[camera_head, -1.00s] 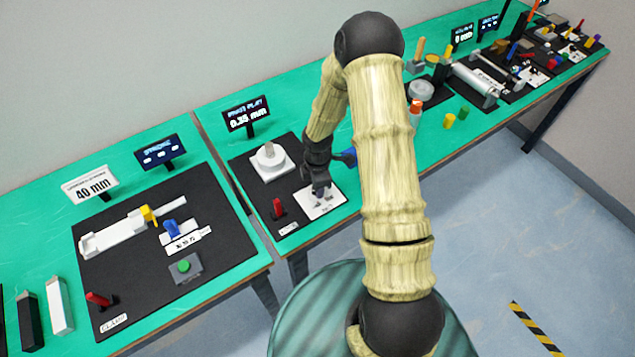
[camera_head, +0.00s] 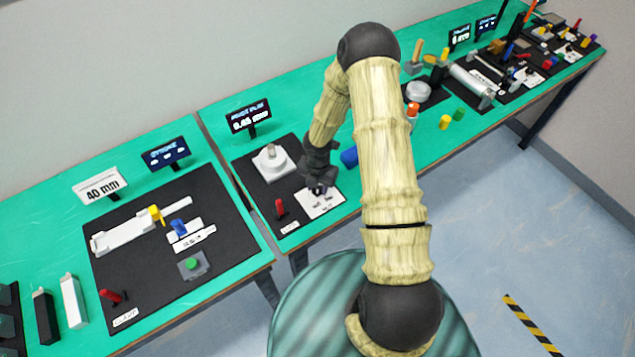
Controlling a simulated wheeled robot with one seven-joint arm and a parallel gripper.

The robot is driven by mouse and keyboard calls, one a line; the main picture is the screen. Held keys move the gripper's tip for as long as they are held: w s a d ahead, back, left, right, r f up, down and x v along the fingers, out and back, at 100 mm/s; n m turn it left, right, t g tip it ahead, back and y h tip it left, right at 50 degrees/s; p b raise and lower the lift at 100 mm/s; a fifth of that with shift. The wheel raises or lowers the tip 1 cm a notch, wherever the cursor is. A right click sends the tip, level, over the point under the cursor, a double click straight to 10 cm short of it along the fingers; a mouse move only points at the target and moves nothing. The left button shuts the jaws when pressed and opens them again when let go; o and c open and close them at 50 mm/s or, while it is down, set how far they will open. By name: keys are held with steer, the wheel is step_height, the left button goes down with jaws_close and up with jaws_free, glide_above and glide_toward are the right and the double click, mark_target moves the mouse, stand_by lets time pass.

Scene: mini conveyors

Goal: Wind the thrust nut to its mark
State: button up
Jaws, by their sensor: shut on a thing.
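My gripper (camera_head: 320,187) points down over a white marked card (camera_head: 323,207) on the black mat (camera_head: 247,172) of the middle station. It is shut on a small dark piece at the card, which seems to be the thrust nut. My fingers hide most of it, and its mark cannot be made out. On the same mat stands a white block with a grey upright piece (camera_head: 271,158), left of and behind my gripper. The small black display (camera_head: 248,118) behind the mat shows a blurred value in mm.
A red lever (camera_head: 281,209) stands left of the card. A blue part (camera_head: 349,157) sits close right of my gripper. The left station's mat (camera_head: 140,282) holds a white slide (camera_head: 125,234) and a green button (camera_head: 193,264). More stations crowd the right.

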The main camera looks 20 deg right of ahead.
steer(key=shift+w+a+r+n+p, duration=0.15)
steer(key=shift+n+p, duration=0.15)
steer(key=shift+n, duration=0.3)
steer(key=o, duration=1)
steer(key=shift+c, duration=0.2)
step_height(320, 180, up, 17)
steer(key=shift+r, duration=0.1)
